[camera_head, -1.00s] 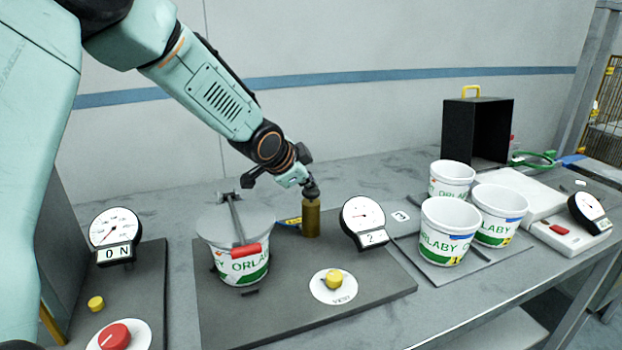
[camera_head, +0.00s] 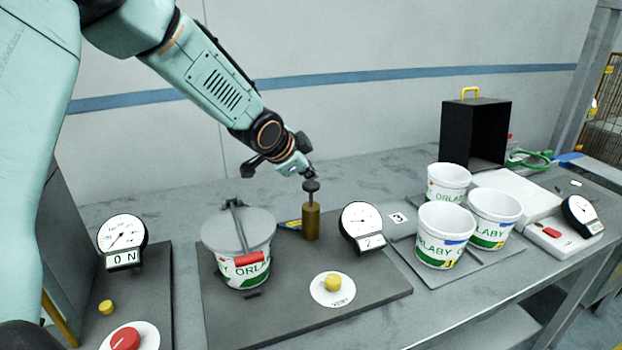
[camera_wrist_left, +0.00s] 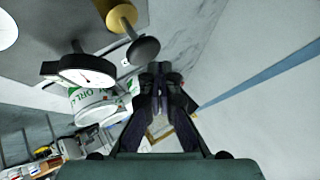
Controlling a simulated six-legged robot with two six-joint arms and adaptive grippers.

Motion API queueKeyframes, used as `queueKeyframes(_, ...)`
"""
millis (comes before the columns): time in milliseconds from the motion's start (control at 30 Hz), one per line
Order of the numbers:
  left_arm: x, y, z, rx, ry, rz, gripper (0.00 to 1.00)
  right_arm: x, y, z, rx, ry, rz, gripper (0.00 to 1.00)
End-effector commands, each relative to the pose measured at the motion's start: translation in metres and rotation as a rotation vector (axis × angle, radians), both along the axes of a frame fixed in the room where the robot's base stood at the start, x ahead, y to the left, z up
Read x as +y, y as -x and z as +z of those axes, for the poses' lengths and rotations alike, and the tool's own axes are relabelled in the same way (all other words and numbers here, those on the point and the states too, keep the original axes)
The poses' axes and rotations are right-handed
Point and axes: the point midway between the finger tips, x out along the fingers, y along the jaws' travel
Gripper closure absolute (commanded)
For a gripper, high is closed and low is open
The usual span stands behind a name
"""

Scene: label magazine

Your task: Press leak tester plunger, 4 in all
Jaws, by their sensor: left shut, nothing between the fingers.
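The leak tester plunger is a dark round knob (camera_head: 311,186) on a thin rod above a brass cylinder (camera_head: 311,222), standing at the back of a grey base plate. In the left wrist view the knob (camera_wrist_left: 142,50) and cylinder (camera_wrist_left: 121,18) lie just beyond my fingers. The knob is raised, with rod showing below it. My left gripper (camera_head: 307,174) is shut and empty, right at the top of the knob; I cannot tell whether it touches. It also shows in the left wrist view (camera_wrist_left: 160,70). My right gripper is not in view.
A lidded tub (camera_head: 240,272) under a red-handled clamp (camera_head: 249,258) stands left of the cylinder. A dial gauge (camera_head: 361,222) reading 2 stands right, and a yellow VENT knob (camera_head: 333,283) sits in front. Several white tubs (camera_head: 445,232) and a black box (camera_head: 475,132) are farther right.

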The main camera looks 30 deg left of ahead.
Motion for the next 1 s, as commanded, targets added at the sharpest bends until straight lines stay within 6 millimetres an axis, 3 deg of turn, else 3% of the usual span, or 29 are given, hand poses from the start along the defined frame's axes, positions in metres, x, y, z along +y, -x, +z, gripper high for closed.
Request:
queueKeyframes(433, 0.000, 0.000, 0.006, -0.001, 0.000, 0.000, 1.00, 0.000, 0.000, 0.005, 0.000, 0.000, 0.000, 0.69)
queueKeyframes(1000, 0.000, 0.000, 0.054, -0.001, 0.000, 0.000, 1.00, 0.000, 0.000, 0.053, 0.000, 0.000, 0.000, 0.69)
